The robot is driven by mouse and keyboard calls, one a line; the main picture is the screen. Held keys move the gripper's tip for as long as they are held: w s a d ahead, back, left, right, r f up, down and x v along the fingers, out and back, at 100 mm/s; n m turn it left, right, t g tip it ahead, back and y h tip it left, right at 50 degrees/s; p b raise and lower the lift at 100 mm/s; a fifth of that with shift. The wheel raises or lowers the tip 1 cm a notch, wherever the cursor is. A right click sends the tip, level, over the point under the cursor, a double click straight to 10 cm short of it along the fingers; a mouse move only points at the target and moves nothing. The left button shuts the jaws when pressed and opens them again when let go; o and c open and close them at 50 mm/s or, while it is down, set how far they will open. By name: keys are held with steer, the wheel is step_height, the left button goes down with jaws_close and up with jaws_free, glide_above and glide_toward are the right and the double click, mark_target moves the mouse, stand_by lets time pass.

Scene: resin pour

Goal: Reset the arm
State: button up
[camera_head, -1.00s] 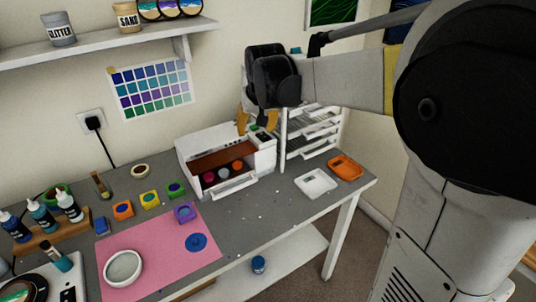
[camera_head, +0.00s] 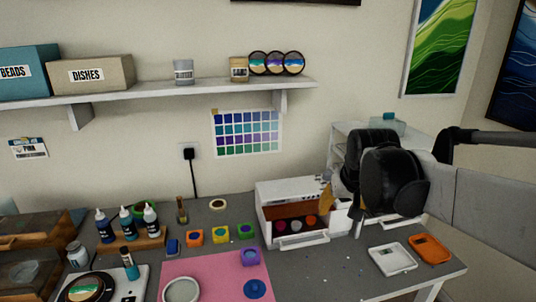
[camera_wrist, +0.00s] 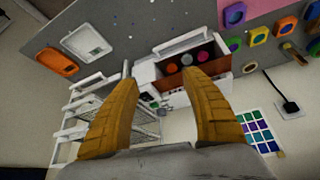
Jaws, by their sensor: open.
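My gripper (camera_wrist: 160,95) shows in the wrist view as two yellow-brown fingers spread wide apart with nothing between them. In the head view my gripper (camera_head: 328,200) is mostly hidden behind my dark wrist, with one yellow finger showing beside the white drawer box. My arm reaches in from the right side of the head view.
A white rack (camera_wrist: 85,110) of trays stands beside the box. A white tray (camera_head: 391,257) and an orange tray (camera_head: 430,249) lie at the table's right end. A pink mat (camera_head: 212,270), paint bottles (camera_head: 128,222) and small coloured blocks (camera_head: 219,233) are to the left. A shelf (camera_head: 190,88) runs above.

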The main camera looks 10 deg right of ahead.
steer(key=s+a+f+n+b, duration=0.1)
steer(key=s+a+f, duration=0.3)
steer(key=s, duration=0.5)
steer(key=s+a+f+n+t+y+b, duration=0.1)
steer(key=s+a+f, duration=0.2)
steer(key=s, duration=0.6)
steer(key=shift+s+a+f, duration=0.35)
